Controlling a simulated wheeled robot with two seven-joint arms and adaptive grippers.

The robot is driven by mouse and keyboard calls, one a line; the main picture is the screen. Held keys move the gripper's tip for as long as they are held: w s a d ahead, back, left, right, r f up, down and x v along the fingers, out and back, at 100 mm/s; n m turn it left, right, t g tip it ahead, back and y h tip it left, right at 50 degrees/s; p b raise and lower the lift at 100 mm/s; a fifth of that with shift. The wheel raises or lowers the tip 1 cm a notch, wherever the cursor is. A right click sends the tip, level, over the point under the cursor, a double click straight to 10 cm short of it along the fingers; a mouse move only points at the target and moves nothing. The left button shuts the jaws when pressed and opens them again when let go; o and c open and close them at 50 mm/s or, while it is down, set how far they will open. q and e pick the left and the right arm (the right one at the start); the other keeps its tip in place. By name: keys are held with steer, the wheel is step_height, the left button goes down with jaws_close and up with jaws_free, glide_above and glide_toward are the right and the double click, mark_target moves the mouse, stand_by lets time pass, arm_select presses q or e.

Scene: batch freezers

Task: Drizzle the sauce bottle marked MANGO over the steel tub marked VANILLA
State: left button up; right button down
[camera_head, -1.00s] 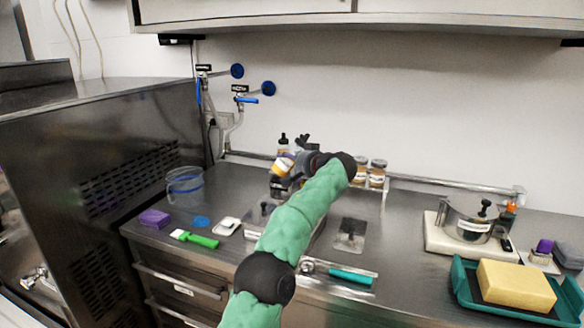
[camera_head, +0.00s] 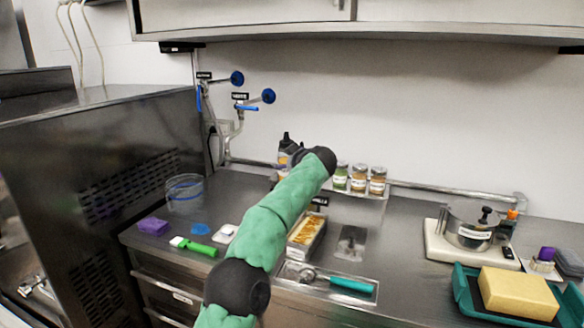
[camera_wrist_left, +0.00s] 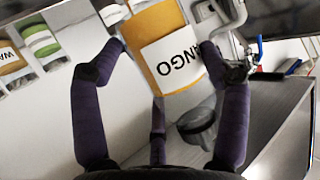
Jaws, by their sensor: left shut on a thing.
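The MANGO sauce bottle (camera_wrist_left: 172,48) is orange with a white label; the letters visible in the left wrist view are upside down. My left gripper (camera_wrist_left: 168,60) is shut around it, with purple fingers on both sides. In the head view my green left arm reaches over the counter and hides most of the gripper and bottle. A long steel tub (camera_head: 318,240) lies beside the arm, open, with pale yellow contents streaked orange. A dark tag shows near its far end, too small to read. My right gripper is out of view.
Several jars (camera_head: 359,179) stand on the back rack right of my wrist. A teal-handled scoop (camera_head: 350,285) lies in front. A steel pot (camera_head: 470,225) and a teal tray (camera_head: 470,285) stand at right.

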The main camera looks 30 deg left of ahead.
arm_select(q)
steer(key=shift+r, duration=0.1)
steer(key=s+d, duration=0.8)
steer(key=s, duration=0.4)
steer(key=shift+s+d, duration=0.15)
steer(key=shift+d, duration=0.15)
stand_by(0.3)
